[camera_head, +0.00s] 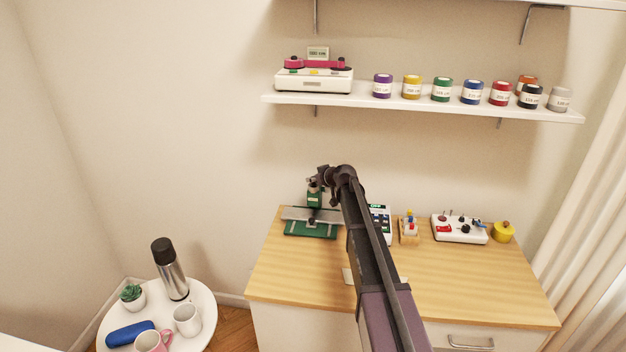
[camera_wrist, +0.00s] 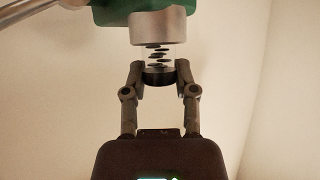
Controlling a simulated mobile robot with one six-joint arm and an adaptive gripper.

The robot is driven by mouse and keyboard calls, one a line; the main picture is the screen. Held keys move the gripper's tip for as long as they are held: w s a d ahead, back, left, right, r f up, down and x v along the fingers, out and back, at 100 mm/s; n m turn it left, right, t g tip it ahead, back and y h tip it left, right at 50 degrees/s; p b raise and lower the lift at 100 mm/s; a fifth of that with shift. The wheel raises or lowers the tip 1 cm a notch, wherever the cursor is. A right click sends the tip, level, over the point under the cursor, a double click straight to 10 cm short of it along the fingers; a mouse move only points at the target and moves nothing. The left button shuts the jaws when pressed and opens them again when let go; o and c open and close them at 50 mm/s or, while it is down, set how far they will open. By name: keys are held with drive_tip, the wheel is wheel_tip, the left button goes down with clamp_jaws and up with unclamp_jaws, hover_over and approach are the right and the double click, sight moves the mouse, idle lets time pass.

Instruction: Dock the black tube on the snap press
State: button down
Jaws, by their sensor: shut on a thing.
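The snap press (camera_head: 314,230) is green with a pale metal plate and stands at the left of the wooden desk. My gripper (camera_head: 318,181) is at the press's upper part, high over the desk. In the wrist view my gripper (camera_wrist: 159,84) is shut on the black tube (camera_wrist: 159,77), a clear tube with a black end and dark pieces inside. The tube's far end meets or lies just in front of a grey metal cylinder (camera_wrist: 163,27) on a green part of the press (camera_wrist: 112,13). I cannot tell whether it is seated. In the head view my gripper and arm hide the tube.
The desk (camera_head: 430,285) also holds a keypad device (camera_head: 381,222), a small wooden stand (camera_head: 409,232), a white control box (camera_head: 459,229) and a yellow pot (camera_head: 503,232). A shelf (camera_head: 420,105) above carries a scale (camera_head: 314,78) and several lidded jars.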

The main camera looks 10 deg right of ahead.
drive_tip(key=c, duration=0.7)
unclamp_jaws()
drive_tip(key=shift+s, duration=0.1)
drive_tip(key=p+v, duration=0.5)
drive_tip(key=v, duration=0.6)
idle(0.4)
idle(0.5)
drive_tip(key=s+a+f+m+g+h, duration=0.1)
drive_tip(key=s+f+g+h, duration=0.1)
drive_tip(key=s, duration=1)
drive_tip(key=s+a+f+m+g+h, duration=0.1)
drive_tip(key=s+f+g, duration=0.3)
drive_tip(key=s, duration=0.8)
drive_tip(key=s+a+f+m+g+h, duration=0.2)
drive_tip(key=s+g, duration=0.3)
drive_tip(key=s, duration=0.7)
drive_tip(key=shift+s+a+f+m+h, duration=0.15)
drive_tip(key=shift+f+m, duration=0.2)
drive_tip(key=shift+f, duration=0.1)
drive_tip(key=shift+s+a+f+m+h, duration=0.15)
drive_tip(key=shift+s+a+f+m, duration=0.05)
drive_tip(key=shift+f+m, duration=0.2)
